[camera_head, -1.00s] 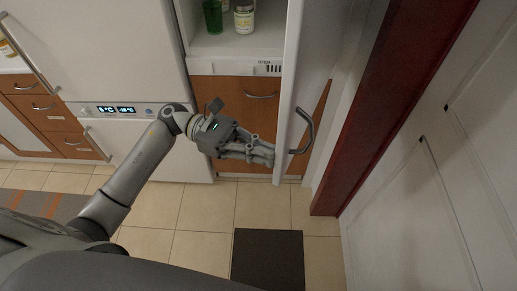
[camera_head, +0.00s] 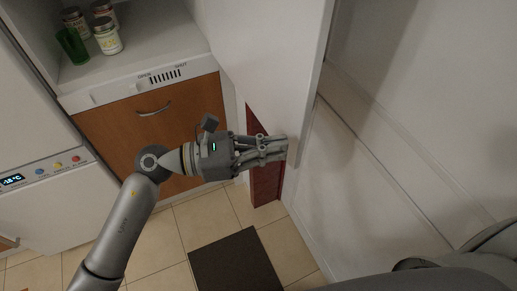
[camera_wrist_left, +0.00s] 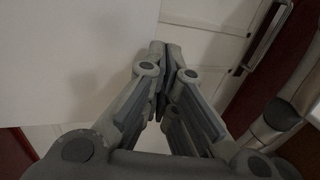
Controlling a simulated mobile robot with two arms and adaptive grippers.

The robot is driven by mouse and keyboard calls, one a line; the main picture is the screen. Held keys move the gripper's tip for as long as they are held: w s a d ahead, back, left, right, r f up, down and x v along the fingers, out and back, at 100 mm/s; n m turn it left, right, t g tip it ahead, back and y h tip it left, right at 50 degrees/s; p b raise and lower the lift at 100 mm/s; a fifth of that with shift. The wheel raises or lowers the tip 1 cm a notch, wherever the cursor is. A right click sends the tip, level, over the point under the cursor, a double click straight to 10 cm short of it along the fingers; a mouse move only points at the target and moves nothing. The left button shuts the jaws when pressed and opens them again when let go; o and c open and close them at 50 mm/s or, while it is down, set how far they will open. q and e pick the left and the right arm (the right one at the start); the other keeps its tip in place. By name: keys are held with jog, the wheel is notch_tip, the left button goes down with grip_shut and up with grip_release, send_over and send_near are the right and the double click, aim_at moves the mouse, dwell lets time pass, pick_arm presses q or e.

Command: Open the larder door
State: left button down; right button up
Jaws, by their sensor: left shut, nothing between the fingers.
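The larder door (camera_head: 268,65) is a white panel standing open, swung out from the larder. The larder's shelf compartment (camera_head: 150,50) shows at the upper left of the head view. My left gripper (camera_head: 284,149) is shut and empty, its fingertips at the door's inner face near the lower edge; I cannot tell whether they touch. In the left wrist view the closed fingers (camera_wrist_left: 165,50) point away beside a pale panel (camera_wrist_left: 75,60), likely the same door. The larder door's handle is hidden in the head view. My right gripper is not in view.
A green cup (camera_head: 72,45) and several jars (camera_head: 107,36) stand on the shelf. Below is a brown drawer front (camera_head: 150,125). A dark mat (camera_head: 235,265) lies on the tiled floor. A white wall or panel (camera_head: 420,120) fills the right side.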

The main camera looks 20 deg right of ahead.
pick_arm(q)
jog(key=shift+a, duration=0.25)
jog(key=w+a, duration=0.1)
jog(key=a, duration=1.1)
jog(key=shift+w, duration=0.4)
